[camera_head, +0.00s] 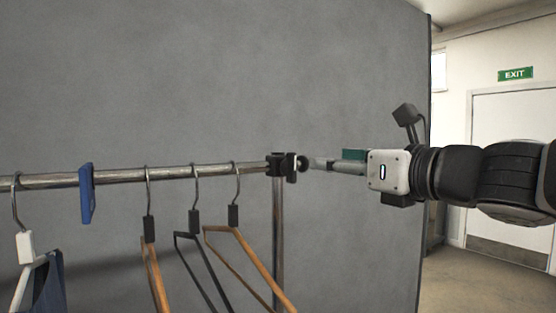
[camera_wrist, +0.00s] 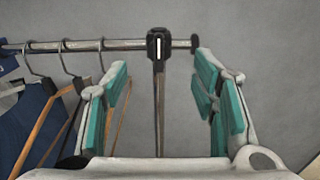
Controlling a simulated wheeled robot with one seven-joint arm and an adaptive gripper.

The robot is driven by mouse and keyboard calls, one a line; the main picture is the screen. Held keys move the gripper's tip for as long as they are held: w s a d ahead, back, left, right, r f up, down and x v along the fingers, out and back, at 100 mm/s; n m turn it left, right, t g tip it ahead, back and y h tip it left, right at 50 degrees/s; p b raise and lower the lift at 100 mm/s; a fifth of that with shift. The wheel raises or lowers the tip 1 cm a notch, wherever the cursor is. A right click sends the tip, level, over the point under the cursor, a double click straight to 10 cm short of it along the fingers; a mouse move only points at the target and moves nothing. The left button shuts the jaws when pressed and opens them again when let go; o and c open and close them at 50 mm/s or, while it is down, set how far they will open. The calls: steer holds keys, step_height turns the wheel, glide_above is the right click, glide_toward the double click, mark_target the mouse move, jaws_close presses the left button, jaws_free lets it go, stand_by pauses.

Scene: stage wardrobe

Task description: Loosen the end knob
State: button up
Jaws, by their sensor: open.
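The end knob (camera_head: 302,163) is a small dark round piece at the right end of the metal rail, just beyond a black clamp (camera_head: 283,165). In the wrist view the knob (camera_wrist: 195,43) shows past the tip of the right finger, and the clamp (camera_wrist: 158,45) is ahead between the fingers. My gripper (camera_head: 320,163) comes in from the right at about rail height, its tips close to the knob. In the wrist view my gripper (camera_wrist: 160,75) is open, its teal-padded fingers wide apart with nothing held. The head view does not clearly show whether a tip touches the knob.
The rail (camera_head: 120,176) carries several hangers, the nearest a wooden one (camera_head: 250,253) left of the upright post (camera_head: 279,235). A blue tag (camera_head: 86,193) hangs farther left. A grey panel (camera_head: 230,75) stands behind. A white door (camera_head: 515,160) is at the right.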

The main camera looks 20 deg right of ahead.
mark_target(295, 159)
steer(key=b+x, duration=0.1)
steer(key=x, duration=1.2)
steer(key=shift+a+f, duration=0.1)
steer(key=shift+b, duration=0.3)
steer(key=c, duration=1.2)
